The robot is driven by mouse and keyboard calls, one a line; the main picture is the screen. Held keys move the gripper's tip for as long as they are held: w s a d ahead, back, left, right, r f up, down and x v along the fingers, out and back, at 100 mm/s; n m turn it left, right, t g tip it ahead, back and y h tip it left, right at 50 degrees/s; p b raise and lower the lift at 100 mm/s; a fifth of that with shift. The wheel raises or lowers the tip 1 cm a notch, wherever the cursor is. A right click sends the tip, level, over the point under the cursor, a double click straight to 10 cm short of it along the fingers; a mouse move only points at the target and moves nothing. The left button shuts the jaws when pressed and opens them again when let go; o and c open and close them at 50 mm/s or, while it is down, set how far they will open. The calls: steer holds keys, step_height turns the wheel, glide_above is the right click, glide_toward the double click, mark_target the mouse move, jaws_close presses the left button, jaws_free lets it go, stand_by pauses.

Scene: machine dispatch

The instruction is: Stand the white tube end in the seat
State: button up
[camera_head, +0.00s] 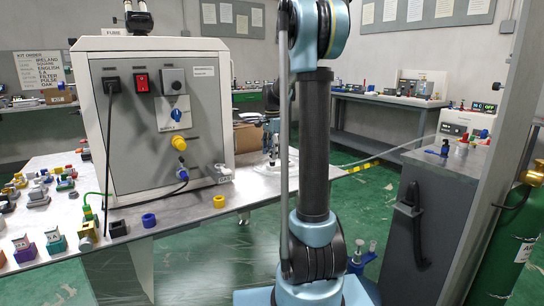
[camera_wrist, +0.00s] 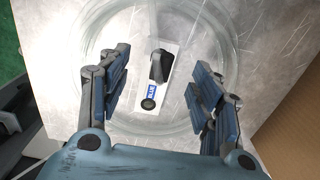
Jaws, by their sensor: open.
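My gripper (camera_wrist: 160,92) is open and empty in the wrist view, its blue-padded fingers on either side of a small white plate (camera_wrist: 165,80). The plate carries a label reading BLUE, a dark round spot (camera_wrist: 148,104) and an upright black piece (camera_wrist: 158,66). A clear tube (camera_wrist: 225,40) lies coiled around the plate on a metal surface. In the head view my gripper (camera_head: 271,145) is partly hidden behind my arm, over the bench's right end. A small white fitting (camera_head: 223,172) stands by the machine's corner; I cannot tell whether it is the tube end. The seat cannot be made out surely.
A grey machine (camera_head: 165,120) stands on the bench. Blue (camera_head: 149,220), yellow (camera_head: 219,201) and black (camera_head: 118,229) rings lie along the front edge. Several coloured blocks crowd the left. A cardboard surface (camera_wrist: 290,130) borders the wrist view's right side. A dark cabinet (camera_head: 440,210) stands right.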

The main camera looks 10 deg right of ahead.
steer(key=shift+r, duration=1.05)
steer(key=shift+s, duration=0.15)
steer(key=s+n, duration=0.2)
steer(key=s, duration=0.5)
steer(key=s+f+n, duration=0.1)
steer(key=s+n, duration=0.1)
steer(key=s, duration=0.5)
steer(key=s+n+t, duration=0.1)
steer(key=s+n, duration=0.1)
steer(key=s, duration=0.5)
steer(key=shift+f+n, duration=0.3)
steer(key=shift+n, duration=0.1)
steer(key=s+f+n, duration=0.3)
steer(key=s+f, duration=0.3)
steer(key=s, duration=0.2)
steer(key=s+f+n+t, duration=0.1)
steer(key=s+f+n, duration=0.3)
steer(key=s+f, duration=0.3)
steer(key=shift+s, duration=1.25)
